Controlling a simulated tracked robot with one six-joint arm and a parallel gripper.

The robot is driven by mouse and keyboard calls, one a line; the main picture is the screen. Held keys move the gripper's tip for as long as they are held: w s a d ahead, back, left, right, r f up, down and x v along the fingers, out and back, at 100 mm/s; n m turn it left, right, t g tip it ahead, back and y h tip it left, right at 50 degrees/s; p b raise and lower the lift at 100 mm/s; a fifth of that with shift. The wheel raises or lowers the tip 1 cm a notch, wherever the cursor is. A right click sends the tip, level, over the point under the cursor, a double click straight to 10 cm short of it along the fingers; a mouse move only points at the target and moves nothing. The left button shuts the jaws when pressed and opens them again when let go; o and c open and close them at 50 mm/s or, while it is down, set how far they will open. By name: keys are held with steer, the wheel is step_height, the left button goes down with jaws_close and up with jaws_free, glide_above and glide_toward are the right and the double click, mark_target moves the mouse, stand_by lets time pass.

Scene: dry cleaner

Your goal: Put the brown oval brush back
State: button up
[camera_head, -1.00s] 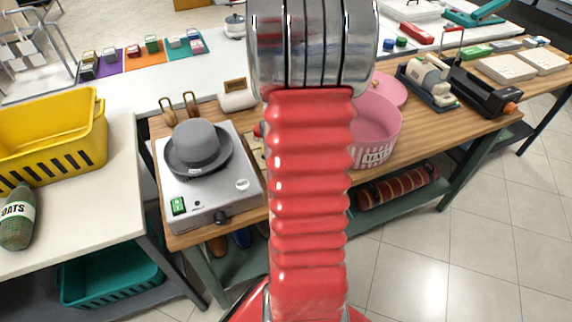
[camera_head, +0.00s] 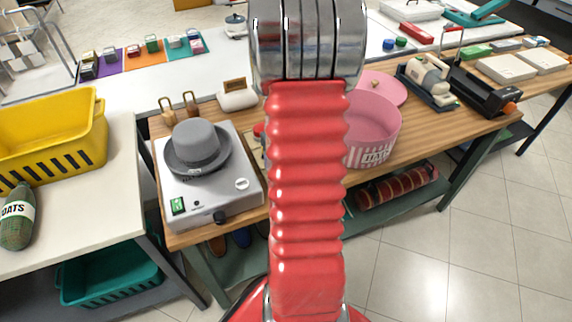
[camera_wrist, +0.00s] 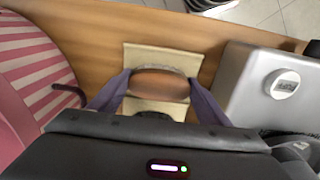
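The brown oval brush (camera_wrist: 160,84) shows in the wrist view, its brown back facing the camera with a grey rim along its far edge. My gripper (camera_wrist: 160,82) has one finger against each end of the brush and looks shut on it. A cream board (camera_wrist: 158,55) lies on the wooden bench, directly below the brush in this view. I cannot tell whether the brush touches the board. In the head view my red arm hides the gripper and the brush.
A grey box machine (camera_head: 240,180) with a grey hat (camera_head: 197,145) stands left of my arm. A pink striped hat box (camera_head: 372,130) stands to the right, its lid behind. In the wrist view, they flank the board closely. The wooden bench (camera_wrist: 85,30) is bare beyond the board.

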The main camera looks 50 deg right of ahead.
steer(key=o, duration=0.4)
steer(key=shift+c, duration=0.2)
steer(key=shift+r, duration=0.1)
step_height(320, 180, up, 12)
stand_by(0.4)
stand_by(0.6)
steer(key=w+a+r+n+t+h, duration=0.15)
steer(key=a+r, duration=0.25)
steer(key=a, duration=0.5)
steer(key=w+a+r+n+t, duration=0.1)
steer(key=w+a+r, duration=0.25)
steer(key=a, duration=0.45)
steer(key=s+a+r+n+t, duration=0.1)
steer(key=s+a+n, duration=0.1)
steer(key=a, duration=0.7)
steer(key=s+a+r+n+t+y, duration=0.1)
steer(key=s+a, duration=0.3)
steer(key=a, duration=0.6)
steer(key=shift+s+r+n+t, duration=0.4)
steer(key=shift+r+t, duration=0.15)
steer(key=shift+r, duration=0.25)
